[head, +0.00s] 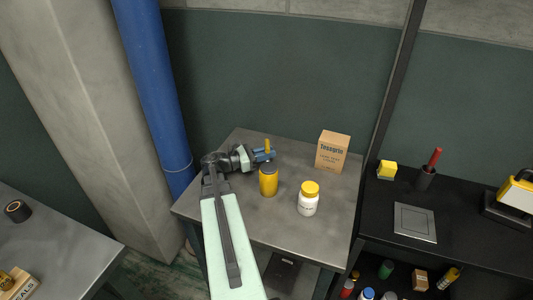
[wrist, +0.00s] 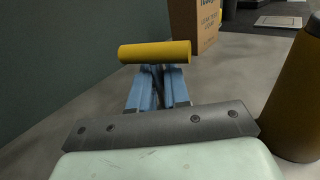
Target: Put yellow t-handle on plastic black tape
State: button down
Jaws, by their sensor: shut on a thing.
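The yellow t-handle (head: 267,146) is held in my gripper (head: 264,155) above the middle grey table. In the wrist view, its yellow crossbar (wrist: 154,52) lies across the tips of the blue fingers (wrist: 157,84). The fingers are shut on its lower part, which is mostly hidden. A black tape roll (head: 17,211) with a brownish core lies on the grey table at the far left, well away from my gripper. The tape does not show in the wrist view.
A white jar with yellow lid (head: 308,199) and a cardboard box (head: 332,152) stand to the right. A wooden block (head: 20,285) sits on the left table (head: 65,235). A blue pipe (head: 155,90) rises between the tables.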

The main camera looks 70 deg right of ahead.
jog(key=shift+f, duration=0.1)
jog(key=c, duration=1.1)
grip_release()
jog(key=shift+w, duration=0.1)
jog(key=shift+o, duration=0.2)
jog(key=v, duration=1.1)
jog(key=shift+w+a, duration=0.15)
jog(key=o, duration=0.3)
jog(key=shift+w+a, duration=0.1)
jog(key=shift+w, duration=0.05)
jog(key=o, duration=0.7)
